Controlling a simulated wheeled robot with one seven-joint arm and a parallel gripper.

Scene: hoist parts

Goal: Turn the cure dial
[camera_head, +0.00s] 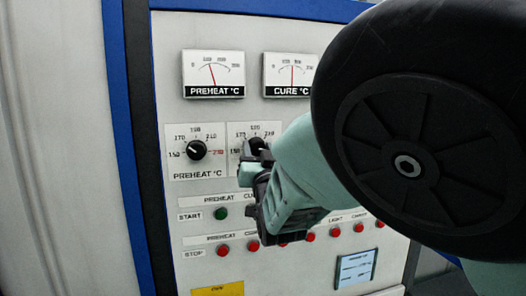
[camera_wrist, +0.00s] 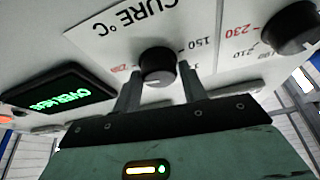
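The cure dial (camera_wrist: 157,66) is a round black knob under the CURE °C label in the wrist view, with a white mark on its face. In the head view the cure dial (camera_head: 257,143) is partly hidden by my gripper (camera_head: 250,158). My gripper (camera_wrist: 158,72) has its two dark fingers apart, one on each side of the knob, with the tips close to its sides. I cannot tell for sure whether either finger touches it.
The preheat dial (camera_head: 197,150) is just left of the cure dial. Above are the preheat gauge (camera_head: 213,74) and cure gauge (camera_head: 290,74). Below are a green start button (camera_head: 221,213) and red stop buttons (camera_head: 223,251). A lit green display (camera_wrist: 50,96) is beside the dial.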

